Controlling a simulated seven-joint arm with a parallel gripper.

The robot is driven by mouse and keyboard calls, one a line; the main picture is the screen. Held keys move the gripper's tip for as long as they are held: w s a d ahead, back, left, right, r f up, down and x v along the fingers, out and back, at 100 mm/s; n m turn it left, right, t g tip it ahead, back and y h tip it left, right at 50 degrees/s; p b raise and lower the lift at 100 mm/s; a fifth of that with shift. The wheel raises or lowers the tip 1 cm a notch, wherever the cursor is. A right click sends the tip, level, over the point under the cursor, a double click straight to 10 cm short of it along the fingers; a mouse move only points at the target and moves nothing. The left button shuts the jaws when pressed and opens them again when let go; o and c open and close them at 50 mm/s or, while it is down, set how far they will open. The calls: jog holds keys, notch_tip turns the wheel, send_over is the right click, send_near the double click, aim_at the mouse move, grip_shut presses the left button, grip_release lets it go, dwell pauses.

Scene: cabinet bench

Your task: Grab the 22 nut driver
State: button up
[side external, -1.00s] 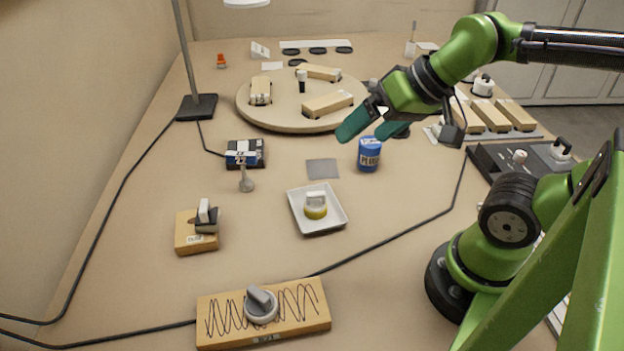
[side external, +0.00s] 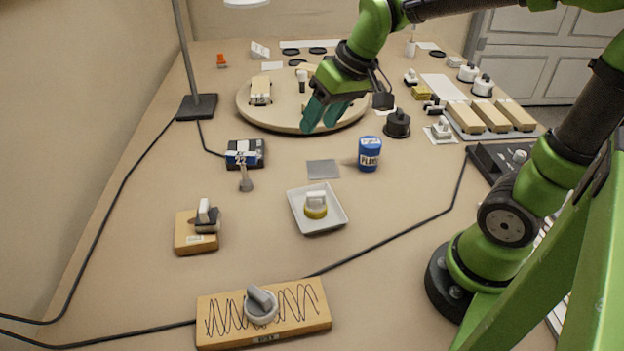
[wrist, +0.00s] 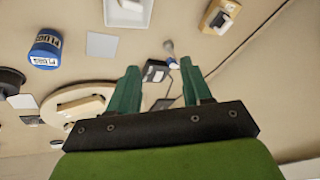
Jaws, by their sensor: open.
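The 22 nut driver (side external: 246,180) has a grey shaft with a round end and a blue-and-white tag reading 22. It rests against a black box (side external: 257,147) left of the middle of the bench. In the wrist view the driver (wrist: 169,48) and the black box (wrist: 157,70) show ahead of and between the fingers. My gripper (side external: 322,116) is open and empty, above the front of the round turntable, up and to the right of the driver. Its teal fingers (wrist: 159,80) also show in the wrist view.
The round wooden turntable (side external: 250,112) carries wooden blocks. A blue can (side external: 369,154), a grey square (side external: 322,169) and a white tray (side external: 335,221) stand right of the driver. A lamp stand (side external: 197,107) rises behind it, with a black cable on the bench.

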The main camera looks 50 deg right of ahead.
aim_at(241, 152)
jog(key=w+f+n+y, duration=0.1)
jog(key=w+f+n, duration=0.1)
jog(key=w+n, duration=1)
jog(key=w+a+f+m, duration=0.1)
jog(key=w+f, duration=0.1)
jog(key=f, duration=0.1)
jog(key=w+a+f, duration=0.1)
jog(key=w+f, duration=0.1)
jog(key=f, duration=0.1)
jog(key=w+a+f+m+g, duration=0.1)
jog(key=w+f, duration=0.1)
jog(key=f, duration=0.1)
jog(key=shift+w+f+m, duration=0.15)
jog(key=shift+f+m, duration=0.15)
jog(key=shift+f, duration=0.1)
jog(key=shift+w+x, duration=0.1)
jog(key=shift+x, duration=1.35)
jog(key=shift+w+x, duration=0.15)
jog(key=shift+x, duration=1.25)
jog(key=shift+r, duration=0.15)
grip_shut()
